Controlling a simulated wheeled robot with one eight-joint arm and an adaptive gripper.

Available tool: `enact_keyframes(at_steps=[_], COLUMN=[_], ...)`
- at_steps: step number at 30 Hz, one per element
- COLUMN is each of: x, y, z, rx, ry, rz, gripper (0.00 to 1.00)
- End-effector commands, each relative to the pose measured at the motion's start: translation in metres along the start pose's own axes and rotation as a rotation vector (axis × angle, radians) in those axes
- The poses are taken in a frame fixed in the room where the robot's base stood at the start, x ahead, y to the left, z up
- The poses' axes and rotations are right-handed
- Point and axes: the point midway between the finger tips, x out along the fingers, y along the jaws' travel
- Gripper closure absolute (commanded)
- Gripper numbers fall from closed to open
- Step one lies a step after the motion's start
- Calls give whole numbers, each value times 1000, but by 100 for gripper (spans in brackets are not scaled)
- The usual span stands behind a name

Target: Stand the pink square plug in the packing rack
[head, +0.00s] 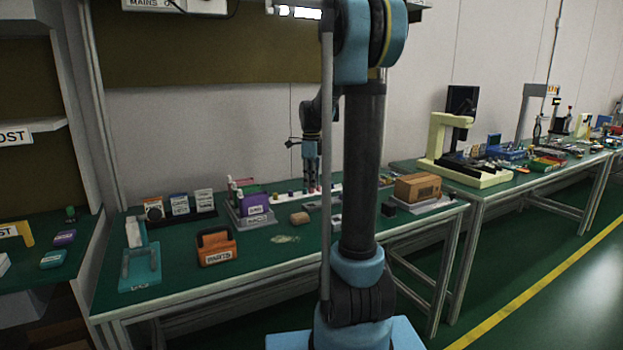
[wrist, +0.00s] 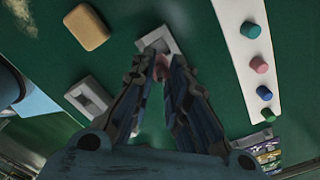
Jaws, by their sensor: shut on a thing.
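My gripper (wrist: 160,66) is shut on the pink plug (wrist: 159,72), which shows only partly between the fingers in the wrist view. In the head view my gripper (head: 312,188) points down over the middle of the green bench. A grey block with a recess (wrist: 157,38) lies just beyond the fingertips, and I cannot tell whether the plug touches it. A second grey block with a square opening (wrist: 90,97) lies to the left. A grey stand (head: 236,214) with coloured pieces and a purple labelled box is left of my gripper. I cannot tell for sure which is the packing rack.
A white strip (wrist: 241,48) holds several round plugs, including a pink one (wrist: 259,65). A tan block (wrist: 87,27) lies at upper left. An orange parts caddy (head: 216,247) and a cardboard box (head: 417,187) stand on the bench (head: 270,262). Its front middle is largely clear.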

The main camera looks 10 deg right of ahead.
Motion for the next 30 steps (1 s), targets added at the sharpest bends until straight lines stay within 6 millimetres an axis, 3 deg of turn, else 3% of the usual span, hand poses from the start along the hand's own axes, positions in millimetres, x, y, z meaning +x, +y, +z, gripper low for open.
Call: enact_keyframes(at_steps=[15, 30], x=[35, 40], y=[0, 0], z=[0, -1], rx=[0, 1], ry=[0, 0], rz=[0, 0], gripper=[99, 99])
